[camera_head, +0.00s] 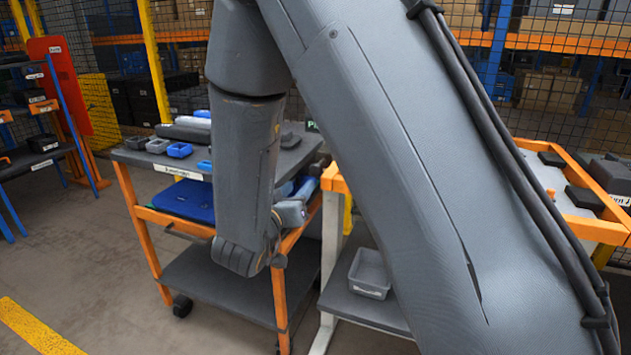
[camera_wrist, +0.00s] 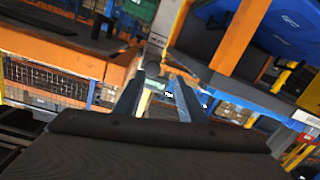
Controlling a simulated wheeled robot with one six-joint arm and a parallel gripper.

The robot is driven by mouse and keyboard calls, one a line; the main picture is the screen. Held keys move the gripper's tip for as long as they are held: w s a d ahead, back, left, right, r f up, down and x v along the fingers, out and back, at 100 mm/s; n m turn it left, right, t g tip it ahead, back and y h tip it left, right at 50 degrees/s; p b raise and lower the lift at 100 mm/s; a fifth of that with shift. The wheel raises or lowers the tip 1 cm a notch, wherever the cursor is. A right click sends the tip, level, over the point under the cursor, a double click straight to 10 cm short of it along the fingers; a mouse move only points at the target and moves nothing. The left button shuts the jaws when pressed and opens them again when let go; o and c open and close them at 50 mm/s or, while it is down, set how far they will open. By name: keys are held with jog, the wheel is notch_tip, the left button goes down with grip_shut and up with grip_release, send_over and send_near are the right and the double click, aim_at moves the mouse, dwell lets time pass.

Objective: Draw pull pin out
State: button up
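I cannot make out the pull pin in either view. My gripper (camera_wrist: 160,80) shows in the wrist view with its two grey fingers apart, and I see nothing held between them. Behind the fingertips is the gap between an orange-edged bench (camera_wrist: 70,52) on the left and an orange-framed cart on the right (camera_wrist: 240,32). In the head view my arm hangs down in front of the cart (camera_head: 135,157) and hides much of its top; the fingers are not clear there.
The cart carries small blue trays (camera_head: 179,150) and a blue item (camera_head: 186,200) below its top. A grey bin (camera_head: 369,272) sits on a low shelf at right. A red panel (camera_head: 60,85) and rack stand at left. Floor at front left is clear.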

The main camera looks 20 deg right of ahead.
aim_at(314, 171)
jog(key=shift+h, duration=0.8)
jog(key=x, duration=1.1)
jog(key=shift+d+r, duration=0.25)
jog(key=shift+d, duration=0.1)
